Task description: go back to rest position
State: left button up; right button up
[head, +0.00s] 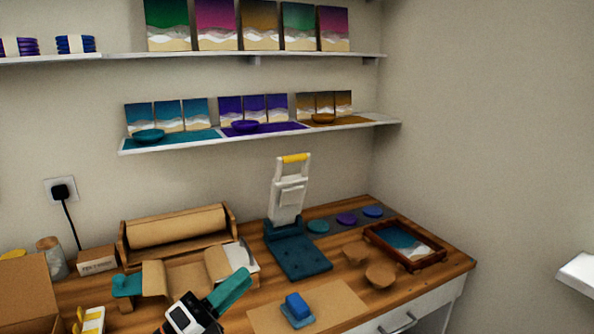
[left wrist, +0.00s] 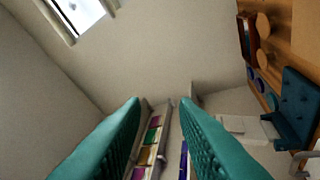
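My left gripper (head: 234,288) is at the bottom of the head view, over the front of the wooden workbench (head: 380,304). In the left wrist view its two teal fingers (left wrist: 160,101) stand apart with nothing between them, so it is open and empty. It is left of a blue block on a lighter blue base (head: 297,310), which sits on a brown sheet (head: 335,299). I cannot tell how high the gripper is above the bench. My right gripper is in neither view.
Behind the gripper are a paper roll in a wooden holder (head: 177,228) and a white and teal press (head: 293,232). At right are round wooden pieces (head: 381,276) and a framed tray (head: 439,258). Two wall shelves (head: 270,135) (head: 200,54) hold panels above.

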pick_arm(q)
jog(key=s+a+f+n+y, duration=0.3)
jog(key=a+f+n+y, duration=0.3)
jog(key=f+n+y, duration=0.45)
jog(key=s+a+f+n+y, duration=0.3)
jog(key=a+f+n+y, duration=0.3)
jog(key=n, duration=0.8)
jog(key=s+d+f+n+g, duration=0.1)
jog(key=s+f+n+g, duration=0.2)
jog(key=s+f+g, duration=0.55)
jog(key=s+d+f+n+g, duration=0.1)
jog(key=s+f+n+g, duration=0.15)
jog(key=s+f, duration=0.6)
jog(key=s+f+g+p, duration=0.1)
jog(key=s+f, duration=0.1)
jog(key=f, duration=0.8)
jog(key=s+f+g+p, duration=0.1)
jog(key=s+f, duration=0.1)
jog(key=f, duration=0.9)
jog(key=s+a+f+p, duration=0.1)
jog(key=s+a+f, duration=0.2)
jog(key=s+f, duration=1)
jog(key=s, duration=0.3)
jog(key=shift+a+f+m+g+p, duration=0.2)
jog(key=shift+f+m+g+p, duration=0.1)
jog(key=shift+f+g, duration=0.1)
